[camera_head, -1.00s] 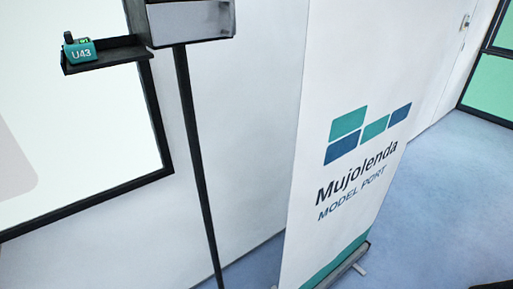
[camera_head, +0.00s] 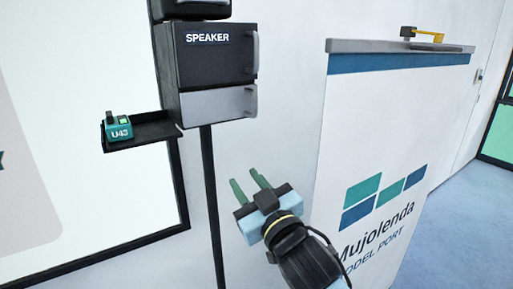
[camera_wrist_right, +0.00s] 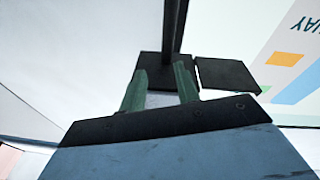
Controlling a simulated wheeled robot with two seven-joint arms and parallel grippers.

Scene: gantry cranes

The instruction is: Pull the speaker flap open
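The speaker flap (camera_head: 215,57) is a dark panel with white SPEAKER lettering on a box mounted on a thin black post. It looks closed. A grey handle (camera_head: 256,54) stands upright at its right edge. My right gripper (camera_head: 250,178) is below and to the right of the box, with its two green fingers apart and nothing between them. In the right wrist view the fingers (camera_wrist_right: 160,88) are also apart, with dark box shapes beyond them. My left gripper is in no view.
Below the flap is a grey panel (camera_head: 218,104) with its own handle. A black shelf (camera_head: 150,135) at the left holds a teal U43 device (camera_head: 118,128). A Mujolenda banner (camera_head: 385,150) stands at the right. Open wall lies between box and banner.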

